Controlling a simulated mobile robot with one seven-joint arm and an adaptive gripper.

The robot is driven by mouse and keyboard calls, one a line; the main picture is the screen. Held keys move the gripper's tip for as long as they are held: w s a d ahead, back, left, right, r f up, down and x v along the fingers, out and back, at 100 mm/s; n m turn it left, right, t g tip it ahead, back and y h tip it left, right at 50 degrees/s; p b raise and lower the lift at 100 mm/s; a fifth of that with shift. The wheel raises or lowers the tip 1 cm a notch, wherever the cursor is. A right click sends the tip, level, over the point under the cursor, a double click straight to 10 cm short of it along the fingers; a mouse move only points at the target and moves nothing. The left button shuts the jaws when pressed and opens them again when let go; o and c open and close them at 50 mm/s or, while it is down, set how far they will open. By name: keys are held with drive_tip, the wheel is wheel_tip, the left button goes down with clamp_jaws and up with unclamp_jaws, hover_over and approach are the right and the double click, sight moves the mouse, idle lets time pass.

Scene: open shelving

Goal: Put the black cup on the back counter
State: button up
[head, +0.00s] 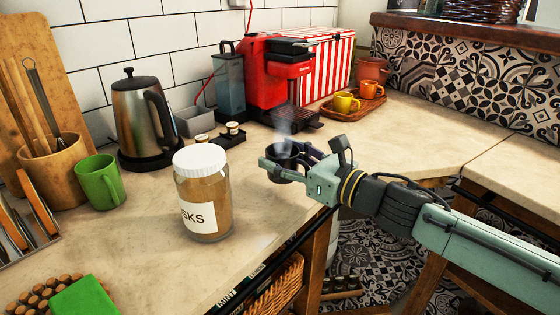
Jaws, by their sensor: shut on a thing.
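The black cup (286,163) is held in my gripper (283,172), with pale steam rising above it. My gripper reaches in from the right and is shut on the cup, whose sides are partly hidden by the fingers. The cup looks upright, near the front edge of the stone counter (400,130). Whether it touches the counter or hangs just above it, I cannot tell. The counter runs along the tiled wall and turns the corner at the right.
A jar (207,195) stands left of my gripper. Behind are a red coffee machine (268,75), a striped box (335,65) and a wooden tray (372,103) with yellow and orange cups. A kettle (143,115) and green mug (99,182) stand left. Counter right of the tray is clear.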

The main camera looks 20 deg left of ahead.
sight(280, 163)
drive_tip(key=shift+w+a, duration=0.4)
drive_tip(key=shift+w, duration=0.2)
drive_tip(key=shift+w+a, duration=0.35)
drive_tip(key=shift+w, duration=0.25)
drive_tip(key=f, duration=0.1)
drive_tip(key=f+p, duration=0.1)
drive_tip(key=f, duration=0.1)
drive_tip(key=shift+w+a+f, duration=0.1)
drive_tip(key=shift+w, duration=0.1)
drive_tip(key=shift+f, duration=0.3)
drive_tip(key=shift+f+b, duration=0.3)
drive_tip(key=shift+b, duration=0.1)
drive_tip(key=shift+f, duration=0.1)
